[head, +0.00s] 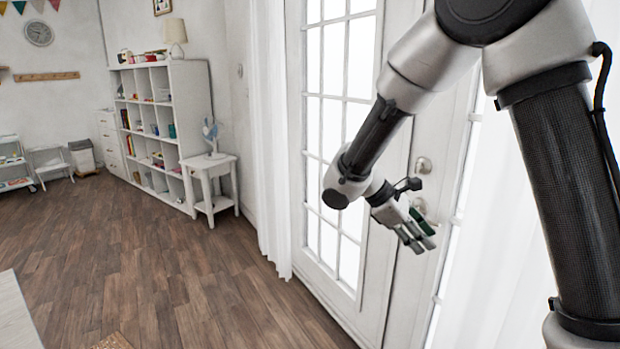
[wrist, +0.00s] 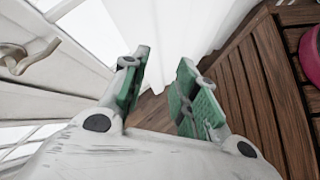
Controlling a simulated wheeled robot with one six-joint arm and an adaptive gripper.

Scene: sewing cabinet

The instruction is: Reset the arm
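My gripper (head: 424,238) hangs at the end of my bent arm in the head view, in front of the white glazed door (head: 352,290). In the wrist view my gripper (wrist: 158,92) shows two green-padded fingers standing apart with a gap between them. Nothing is held; floor and white curtain show through the gap. The door handle (wrist: 30,57) is at the left of the wrist view, apart from the fingers. In the head view a round lock (head: 423,165) shows on the door above my gripper.
A white curtain (head: 273,150) hangs left of the door. A small white side table (head: 222,166) with a fan (head: 211,134) stands by a white cube shelf (head: 188,100). The wooden floor (head: 170,270) is largely clear. A pink round thing (wrist: 312,55) is at the right in the wrist view.

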